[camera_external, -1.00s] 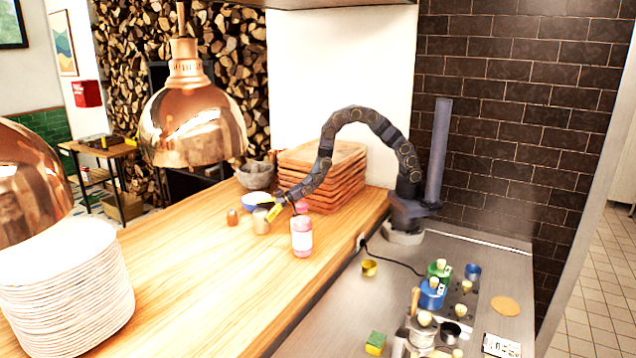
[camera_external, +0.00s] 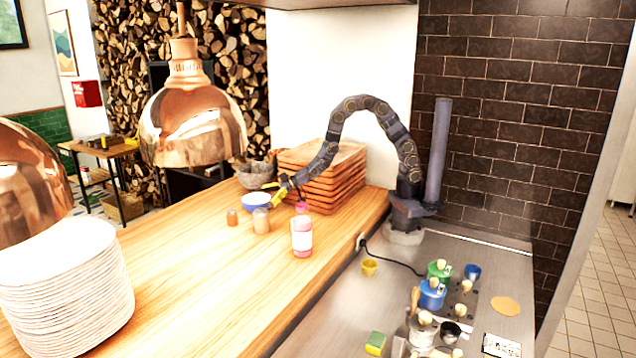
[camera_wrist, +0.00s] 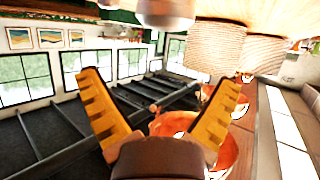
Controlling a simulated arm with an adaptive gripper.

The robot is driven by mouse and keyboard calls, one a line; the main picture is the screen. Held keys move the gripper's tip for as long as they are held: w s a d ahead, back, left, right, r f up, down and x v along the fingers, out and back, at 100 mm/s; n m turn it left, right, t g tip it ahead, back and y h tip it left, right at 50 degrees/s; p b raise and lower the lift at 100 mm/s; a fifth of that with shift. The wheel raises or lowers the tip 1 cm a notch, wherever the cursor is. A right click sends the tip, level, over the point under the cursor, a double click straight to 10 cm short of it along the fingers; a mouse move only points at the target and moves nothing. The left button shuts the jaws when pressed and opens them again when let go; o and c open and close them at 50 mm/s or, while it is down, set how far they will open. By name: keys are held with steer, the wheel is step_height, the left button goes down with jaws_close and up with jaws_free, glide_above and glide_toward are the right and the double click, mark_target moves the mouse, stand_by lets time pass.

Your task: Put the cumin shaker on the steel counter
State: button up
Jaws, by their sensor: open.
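On the wooden counter stand a small brown shaker (camera_external: 232,217) and, to its right, a larger tan jar (camera_external: 261,221). I cannot read a label on either, so I cannot tell which is the cumin shaker. My gripper (camera_external: 278,198) is above and just behind the tan jar, apart from it. In the wrist view its yellow fingers (camera_wrist: 165,85) are spread with nothing held between them. Neither container can be made out in the wrist view. The steel counter (camera_external: 330,312) is at the lower right, lower than the wood.
A pink bottle (camera_external: 302,238) stands right of the jar. A blue bowl (camera_external: 256,201) and stacked wooden trays (camera_external: 320,175) are behind. Canisters, including a blue one (camera_external: 431,295), a yellow cup (camera_external: 369,267) and a sponge (camera_external: 376,343) occupy the steel counter. Copper lamps (camera_external: 192,125) hang at left.

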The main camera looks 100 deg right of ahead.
mark_target(257, 221)
steer(key=n, duration=0.3)
steer(key=shift+s+r+n, duration=0.1)
steer(key=shift+r+n, duration=0.1)
steer(key=shift+n, duration=0.2)
steer(key=n, duration=0.5)
steer(key=f+n, duration=0.2)
steer(key=n, duration=0.7)
steer(key=f+n, duration=0.3)
steer(key=n, duration=0.6)
steer(key=f+n, duration=0.2)
steer(key=n, duration=0.7)
steer(key=shift+s+f, duration=0.2)
steer(key=shift+f, duration=0.05)
steer(key=shift+x, duration=2.4)
steer(key=c, duration=1.3)
